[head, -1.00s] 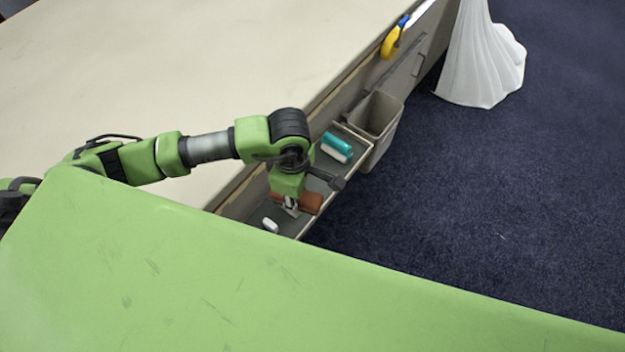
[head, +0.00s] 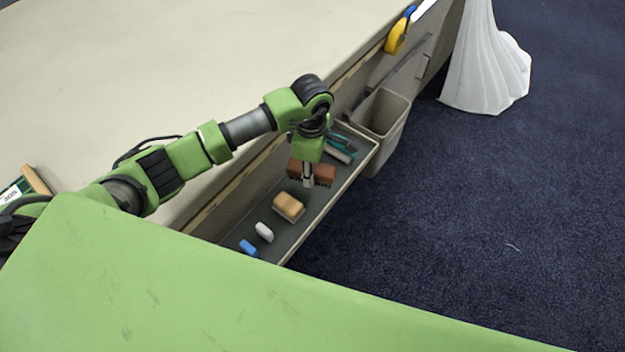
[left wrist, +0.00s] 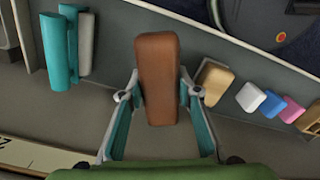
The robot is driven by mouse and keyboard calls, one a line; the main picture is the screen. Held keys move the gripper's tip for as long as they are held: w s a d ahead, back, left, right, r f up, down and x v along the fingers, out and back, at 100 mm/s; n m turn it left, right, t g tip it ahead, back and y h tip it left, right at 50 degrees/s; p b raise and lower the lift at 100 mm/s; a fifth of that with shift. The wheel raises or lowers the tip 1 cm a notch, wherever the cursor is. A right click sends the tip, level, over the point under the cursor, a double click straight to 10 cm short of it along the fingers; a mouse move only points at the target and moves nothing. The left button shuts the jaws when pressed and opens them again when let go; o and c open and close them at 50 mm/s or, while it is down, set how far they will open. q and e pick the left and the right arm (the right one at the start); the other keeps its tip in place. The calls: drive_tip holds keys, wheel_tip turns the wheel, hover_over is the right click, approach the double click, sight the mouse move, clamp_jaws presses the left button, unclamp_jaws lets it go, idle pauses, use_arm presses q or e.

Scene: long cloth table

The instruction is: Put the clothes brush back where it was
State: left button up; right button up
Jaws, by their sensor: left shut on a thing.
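The clothes brush (head: 312,173) is a reddish-brown block with dark bristles beneath. My left gripper (head: 308,182) is shut on it, one finger on each long side. In the left wrist view the brush (left wrist: 158,75) lies lengthwise between the fingers (left wrist: 158,98). The brush appears over the long grey tray (head: 318,212) on the table's side, between a tan block and teal items; whether it touches the floor of the tray I cannot tell. My right gripper is not in view.
The tray holds a tan block (head: 289,206), a white piece (head: 264,231), a blue piece (head: 247,247) and teal and white rolls (head: 340,150). A beige bin (head: 385,117) stands at the tray's far end.

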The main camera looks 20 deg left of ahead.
use_arm(q)
drive_tip(key=shift+w+f+b, duration=0.35)
drive_tip(key=shift+f+b, duration=0.2)
drive_tip(key=shift+b, duration=0.05)
wheel_tip(320, 180, down, 3)
drive_tip(key=shift+w+b, duration=0.1)
drive_tip(key=shift+b, duration=0.8)
drive_tip(key=shift+r, duration=0.1)
drive_tip(key=shift+f, duration=0.2)
drive_tip(key=o, duration=1.1)
drive_tip(key=shift+c, duration=0.2)
